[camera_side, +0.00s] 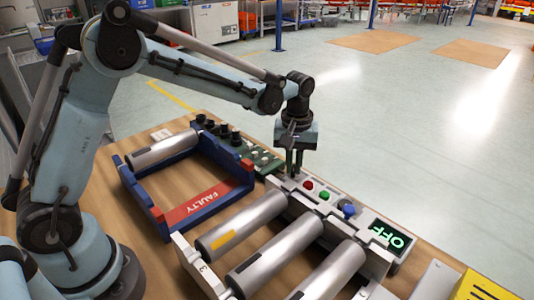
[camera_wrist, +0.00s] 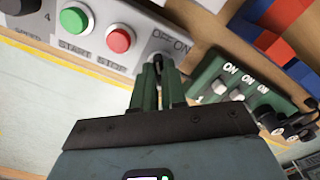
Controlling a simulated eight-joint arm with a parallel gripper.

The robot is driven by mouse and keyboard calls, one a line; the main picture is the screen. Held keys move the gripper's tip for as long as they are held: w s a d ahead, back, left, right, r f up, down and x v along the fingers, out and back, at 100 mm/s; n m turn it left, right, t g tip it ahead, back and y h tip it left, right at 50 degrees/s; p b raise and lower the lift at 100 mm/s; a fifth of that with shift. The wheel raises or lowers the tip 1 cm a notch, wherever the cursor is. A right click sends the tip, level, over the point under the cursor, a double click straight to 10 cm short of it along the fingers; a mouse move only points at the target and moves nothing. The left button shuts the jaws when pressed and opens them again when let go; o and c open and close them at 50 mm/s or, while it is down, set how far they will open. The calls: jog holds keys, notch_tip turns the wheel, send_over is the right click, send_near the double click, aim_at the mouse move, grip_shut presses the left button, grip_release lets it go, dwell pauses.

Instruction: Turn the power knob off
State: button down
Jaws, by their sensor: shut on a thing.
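The power knob (camera_wrist: 158,62) is a small dark knob beside the OFF ON lettering on the grey control panel (camera_wrist: 138,63). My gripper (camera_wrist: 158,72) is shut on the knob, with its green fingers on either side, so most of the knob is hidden. In the side view my gripper (camera_side: 293,168) points down at the panel's far left end, and the knob is hidden there. The panel's display (camera_side: 389,235) shows OFF in green letters. I cannot tell the knob's exact angle.
Next to the knob are a red STOP button (camera_wrist: 119,39) and a green START button (camera_wrist: 75,19). A green switch board (camera_wrist: 222,82) lies close on the other side. A blue frame marked FAULTY (camera_side: 205,203) and a rack of metal cylinders (camera_side: 240,225) stand nearby.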

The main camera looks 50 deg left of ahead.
aim_at(293, 168)
jog(key=shift+n, duration=0.5)
jog(key=c, duration=1.2)
grip_release()
jog(key=shift+r, duration=0.1)
notch_tip(293, 168, up, 12)
jog(key=shift+f, duration=0.1)
